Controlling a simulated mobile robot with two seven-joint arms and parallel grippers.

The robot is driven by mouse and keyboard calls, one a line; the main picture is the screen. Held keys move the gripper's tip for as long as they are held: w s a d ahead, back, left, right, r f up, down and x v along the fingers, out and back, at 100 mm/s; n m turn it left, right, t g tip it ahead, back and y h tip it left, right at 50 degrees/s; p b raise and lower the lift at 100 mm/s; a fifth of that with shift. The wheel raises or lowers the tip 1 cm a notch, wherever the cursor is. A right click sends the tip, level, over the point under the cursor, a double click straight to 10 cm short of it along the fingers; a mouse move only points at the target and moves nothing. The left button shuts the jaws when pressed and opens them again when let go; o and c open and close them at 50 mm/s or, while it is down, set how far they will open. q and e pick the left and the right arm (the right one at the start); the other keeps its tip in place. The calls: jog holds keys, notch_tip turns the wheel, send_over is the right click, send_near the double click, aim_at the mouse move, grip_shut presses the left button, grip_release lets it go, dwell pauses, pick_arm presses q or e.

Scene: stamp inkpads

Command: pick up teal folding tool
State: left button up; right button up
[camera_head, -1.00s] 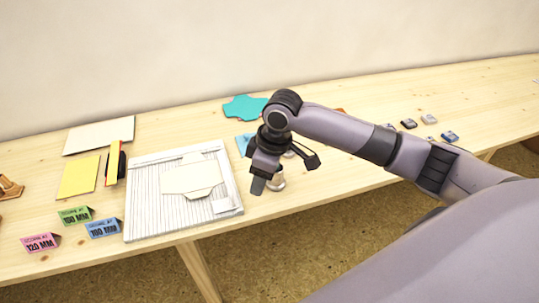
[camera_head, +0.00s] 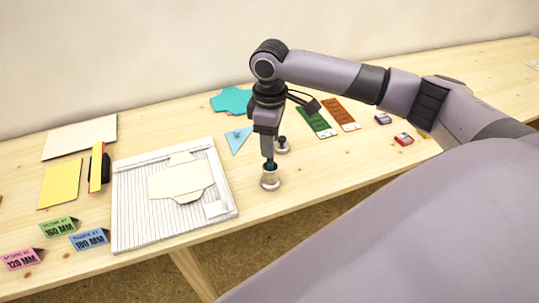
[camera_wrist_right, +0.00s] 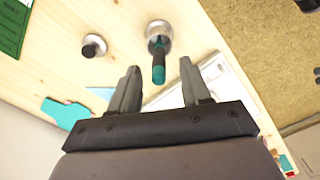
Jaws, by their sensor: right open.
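The teal folding tool (camera_head: 271,164) stands upright in a small metal cup (camera_head: 270,182) to the right of the scoring board. My right gripper (camera_head: 267,154) points down, directly over the cup, and covers much of the tool in the head view. In the right wrist view, the tool (camera_wrist_right: 159,66) sticks up from the cup (camera_wrist_right: 158,32), with a teal and dark end toward the camera. The open fingers of my right gripper (camera_wrist_right: 160,72) lie on either side of the tool's line. Contact between fingers and tool cannot be told. My left gripper is out of view.
A scoring board (camera_head: 128,222) with a cream card (camera_head: 180,183) lies left of the cup. A black-knobbed round piece (camera_head: 282,147) and a light blue triangle (camera_head: 238,139) are just behind. Green (camera_head: 316,121) and brown (camera_head: 341,114) sheets lie to the right.

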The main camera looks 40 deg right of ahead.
aim_at(270, 161)
jog(key=shift+f, duration=1.4)
grip_shut()
